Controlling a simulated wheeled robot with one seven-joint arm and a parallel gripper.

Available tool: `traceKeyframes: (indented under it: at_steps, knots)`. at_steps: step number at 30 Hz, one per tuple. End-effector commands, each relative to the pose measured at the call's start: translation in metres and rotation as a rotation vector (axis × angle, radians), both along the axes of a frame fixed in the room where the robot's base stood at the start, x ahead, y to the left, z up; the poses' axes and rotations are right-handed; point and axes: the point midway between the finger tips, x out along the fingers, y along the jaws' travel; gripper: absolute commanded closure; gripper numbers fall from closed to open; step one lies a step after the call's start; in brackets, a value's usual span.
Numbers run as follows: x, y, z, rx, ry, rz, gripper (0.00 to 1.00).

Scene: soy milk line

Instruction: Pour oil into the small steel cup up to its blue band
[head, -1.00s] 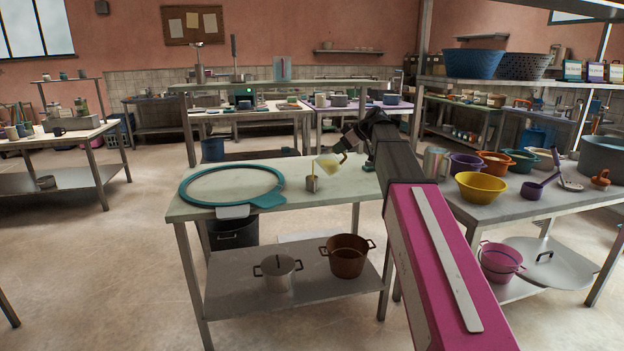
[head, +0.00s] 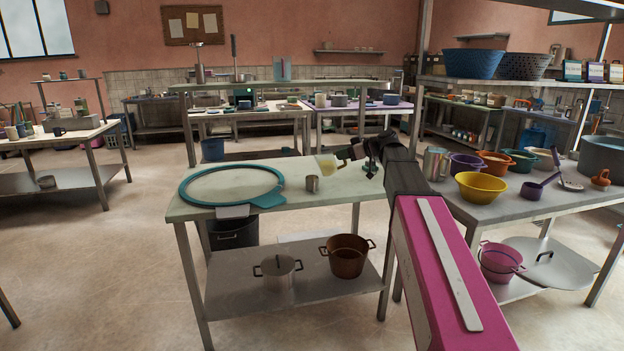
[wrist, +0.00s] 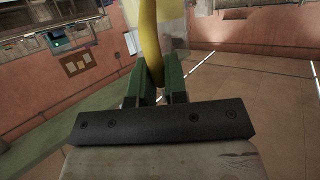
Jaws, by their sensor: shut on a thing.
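The small steel cup (head: 312,184) stands upright on the pale tabletop. Its blue band and the level inside are too small to make out. A clear jug (head: 326,167) with pale yellow oil is held just above and to the right of the cup, close to upright, with no stream showing. My gripper (head: 349,154) is to the right of the jug. In the wrist view the green fingers of my gripper (wrist: 155,84) are shut on the jug's yellow handle (wrist: 149,42), and part of the jug body (wrist: 172,10) shows at the top edge.
A large teal-rimmed round sieve (head: 275,196) lies on the left of the same table (head: 200,212). The right-hand table holds a yellow bowl (head: 481,187) and several other bowls. A steel pot (head: 278,275) and a brown pot (head: 347,257) stand on the lower shelf.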

Motion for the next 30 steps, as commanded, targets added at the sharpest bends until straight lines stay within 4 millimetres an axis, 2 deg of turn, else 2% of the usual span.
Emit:
traceKeyframes:
  at_steps: [4,10,18,30]
  knots:
    - [-0.002,-0.003,-0.008,0.101,-0.036,-0.001,1.0]
    - [-0.002,-0.004,-0.011,0.155,-0.058,0.0,1.0]
    - [-0.001,-0.004,-0.027,0.307,-0.114,-0.001,1.0]
    - [-0.002,-0.004,-0.028,0.332,-0.126,0.0,1.0]
